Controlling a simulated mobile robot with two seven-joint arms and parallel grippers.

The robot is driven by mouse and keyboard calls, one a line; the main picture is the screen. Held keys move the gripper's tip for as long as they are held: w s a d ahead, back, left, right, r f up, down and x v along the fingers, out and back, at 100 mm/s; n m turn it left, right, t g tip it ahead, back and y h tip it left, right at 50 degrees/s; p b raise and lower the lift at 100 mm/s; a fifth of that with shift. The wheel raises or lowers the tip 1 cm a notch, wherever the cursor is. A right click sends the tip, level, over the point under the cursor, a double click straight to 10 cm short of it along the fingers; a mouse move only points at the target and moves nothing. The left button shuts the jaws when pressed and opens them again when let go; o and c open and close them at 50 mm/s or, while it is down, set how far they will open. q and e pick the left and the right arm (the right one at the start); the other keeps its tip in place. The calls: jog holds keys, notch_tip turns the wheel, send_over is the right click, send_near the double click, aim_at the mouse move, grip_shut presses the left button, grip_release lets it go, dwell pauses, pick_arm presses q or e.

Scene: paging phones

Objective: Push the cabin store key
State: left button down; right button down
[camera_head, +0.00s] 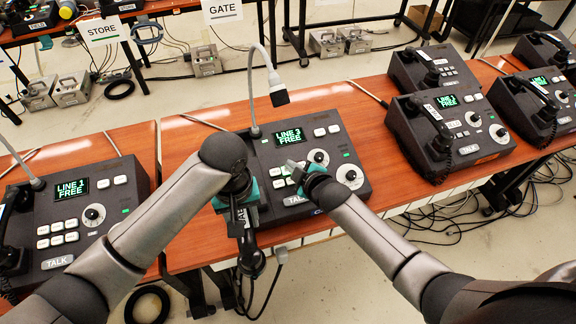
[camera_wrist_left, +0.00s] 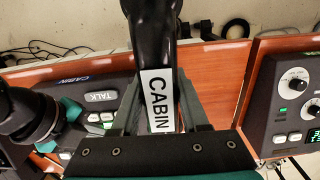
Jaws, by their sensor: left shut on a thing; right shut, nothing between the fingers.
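The cabin phone (camera_head: 345,150) is a dark desk console on the middle table, its screen reading LINE 3 FREE. Its small light keys (camera_head: 279,183) are partly hidden by my right gripper, and I cannot read which one is store. My left gripper (camera_head: 238,205) is shut on the black handset (camera_head: 251,250), held upright at the console's left front. In the left wrist view the handset's white label (camera_wrist_left: 157,100) reads CABIN. My right gripper (camera_head: 295,168) is shut and empty, its tip over the key block; I cannot tell whether it touches a key.
A gooseneck microphone (camera_head: 278,92) rises behind the console. Another phone (camera_head: 75,215) showing LINE 1 FREE stands on the left table. Several more phones, one (camera_head: 450,130) nearest, stand to the right. STORE (camera_head: 103,31) and GATE (camera_head: 222,10) signs hang behind. Cables lie on the floor.

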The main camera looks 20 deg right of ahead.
pick_arm(q)
jog(key=shift+r, duration=0.35)
pick_arm(e)
jog(key=shift+r, duration=0.25)
